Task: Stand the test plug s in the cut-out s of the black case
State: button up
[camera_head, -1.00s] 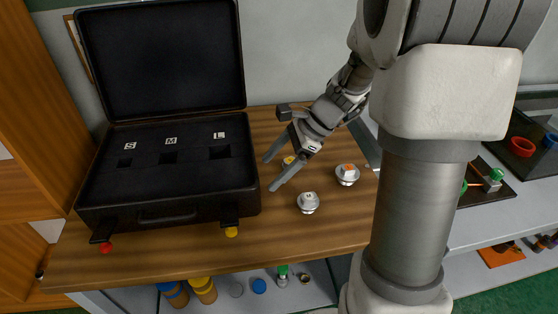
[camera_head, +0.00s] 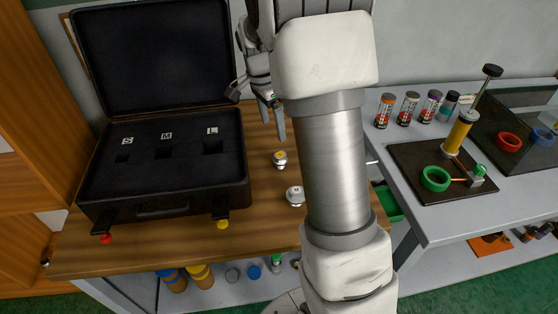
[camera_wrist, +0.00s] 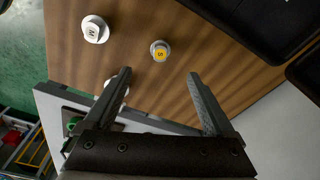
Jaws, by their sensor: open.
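The test plug s (camera_head: 280,159) is a small pale plug with a yellow top, upright on the wooden table. In the wrist view its yellow top, marked S (camera_wrist: 160,50), shows beyond and between my fingertips. My gripper (camera_wrist: 159,74) is open and empty, apart from the plug. In the head view my arm partly covers the gripper, with one finger visible behind the plug. The black case (camera_head: 164,195) stands open at the left. Its cut-out s (camera_head: 122,158), the leftmost of three labelled S, M and L, is empty.
The plug M (camera_head: 295,195) stands in front of plug s, also in the wrist view (camera_wrist: 95,30). Another pale plug (camera_wrist: 118,86) is partly behind my left finger. The raised case lid (camera_head: 155,55) is at the back left. A grey bench (camera_head: 455,225) with bottles and vise is right.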

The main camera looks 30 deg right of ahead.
aim_at(279, 155)
jog(key=f, duration=0.4)
jog(key=d+f, duration=0.1)
jog(key=f, duration=0.3)
jog(key=d+f, duration=0.1)
jog(key=f, duration=0.3)
jog(key=shift+w+d+f+b, duration=0.1)
jog(key=shift+w+f+b, duration=0.1)
jog(key=shift+b, duration=0.2)
jog(key=shift+c, duration=0.2)
jog(key=shift+r, duration=0.1)
grip_shut()
